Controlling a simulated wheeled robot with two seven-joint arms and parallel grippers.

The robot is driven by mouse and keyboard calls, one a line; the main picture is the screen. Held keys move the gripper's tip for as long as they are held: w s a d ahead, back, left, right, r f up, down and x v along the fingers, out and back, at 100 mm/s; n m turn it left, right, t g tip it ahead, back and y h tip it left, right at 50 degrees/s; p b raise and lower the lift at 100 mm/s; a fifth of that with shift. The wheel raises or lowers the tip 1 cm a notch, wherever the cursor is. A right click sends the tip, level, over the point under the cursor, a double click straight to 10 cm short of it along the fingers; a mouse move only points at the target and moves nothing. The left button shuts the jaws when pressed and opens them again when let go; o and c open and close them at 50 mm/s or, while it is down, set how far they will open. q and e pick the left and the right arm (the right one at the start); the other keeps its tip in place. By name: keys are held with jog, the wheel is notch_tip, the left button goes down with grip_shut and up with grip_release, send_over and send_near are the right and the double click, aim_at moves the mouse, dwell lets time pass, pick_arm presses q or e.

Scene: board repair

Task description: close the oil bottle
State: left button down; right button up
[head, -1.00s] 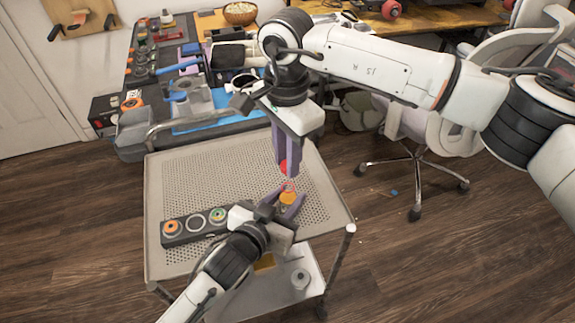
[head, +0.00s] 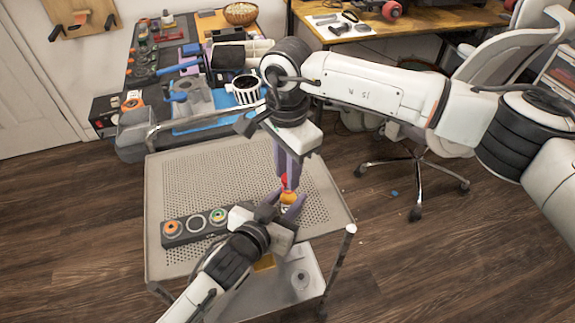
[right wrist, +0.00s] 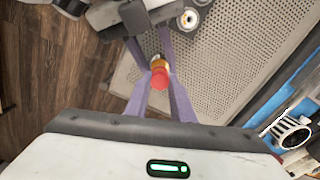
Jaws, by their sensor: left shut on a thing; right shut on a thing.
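The oil bottle (head: 288,198) is a small orange-yellow bottle above the right part of the perforated cart top. My left gripper (head: 283,205) is shut on it from the near side. My right gripper (head: 286,178) points down from above, shut on a red cap (head: 284,181). The cap is directly over the bottle's top in the head view. In the right wrist view the red cap (right wrist: 159,78) sits between the purple fingers, with the orange bottle (right wrist: 159,61) right behind it. I cannot tell whether the cap touches the bottle's neck.
A dark holder (head: 184,238) with several round pieces lies on the left of the perforated cart top (head: 200,180). A cluttered workbench (head: 140,75) stands behind. An office chair (head: 435,140) is at the right. The cart's far middle is clear.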

jog(key=shift+f, duration=0.75)
dwell(0.4)
